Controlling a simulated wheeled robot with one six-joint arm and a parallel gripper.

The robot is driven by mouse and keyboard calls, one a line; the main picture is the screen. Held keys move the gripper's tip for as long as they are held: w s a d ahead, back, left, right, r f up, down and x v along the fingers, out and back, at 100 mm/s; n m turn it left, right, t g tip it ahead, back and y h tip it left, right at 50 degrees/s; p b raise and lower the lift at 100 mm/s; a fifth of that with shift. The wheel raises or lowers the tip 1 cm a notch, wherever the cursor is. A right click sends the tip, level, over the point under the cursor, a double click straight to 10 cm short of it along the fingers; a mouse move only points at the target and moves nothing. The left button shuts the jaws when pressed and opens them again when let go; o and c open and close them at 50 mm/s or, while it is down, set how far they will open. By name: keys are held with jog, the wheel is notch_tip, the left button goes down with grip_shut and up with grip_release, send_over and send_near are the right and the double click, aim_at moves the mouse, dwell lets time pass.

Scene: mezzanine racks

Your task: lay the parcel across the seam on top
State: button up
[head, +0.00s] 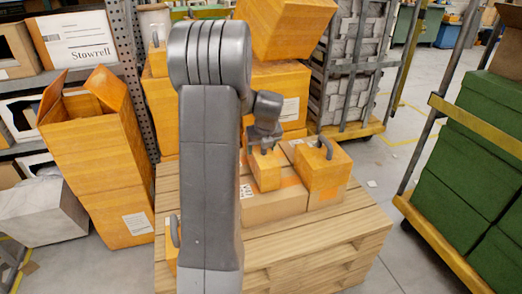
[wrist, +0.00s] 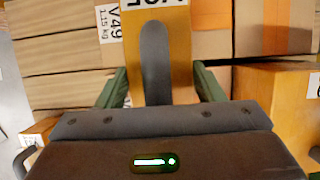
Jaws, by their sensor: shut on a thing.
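My gripper (head: 264,146) is shut on a narrow orange parcel (head: 266,173) with a dark grey handle. The parcel is upright over the cardboard boxes (head: 275,208) on the pallet; I cannot tell whether it touches them. In the wrist view the parcel (wrist: 180,55) and its handle lie between my green fingers (wrist: 162,88), with a white label at its far end. Cardboard tops beside it show a dark line (wrist: 233,35) that may be the seam; the parcel and gripper hide part of the tops.
Another orange parcel (head: 322,172) with a handle stands close on the right. The wooden pallet (head: 330,250) has bare boards in front. Stacked orange boxes (head: 285,78) rise behind. A cart of green crates (head: 460,165) stands right, a shelf rack (head: 80,40) left.

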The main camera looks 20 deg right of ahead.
jog(key=shift+f, duration=0.1)
jog(key=shift+f, duration=0.1)
jog(key=o, duration=1.6)
jog(key=shift+f, duration=0.1)
jog(key=shift+o, duration=0.2)
jog(key=p+v, duration=0.4)
jog(key=v, duration=0.8)
jog(key=shift+r, duration=0.4)
jog(key=b+x, duration=0.4)
jog(key=x, duration=0.8)
jog(key=shift+f, duration=0.3)
jog(key=shift+r+p, duration=0.45)
jog(key=shift+r, duration=0.85)
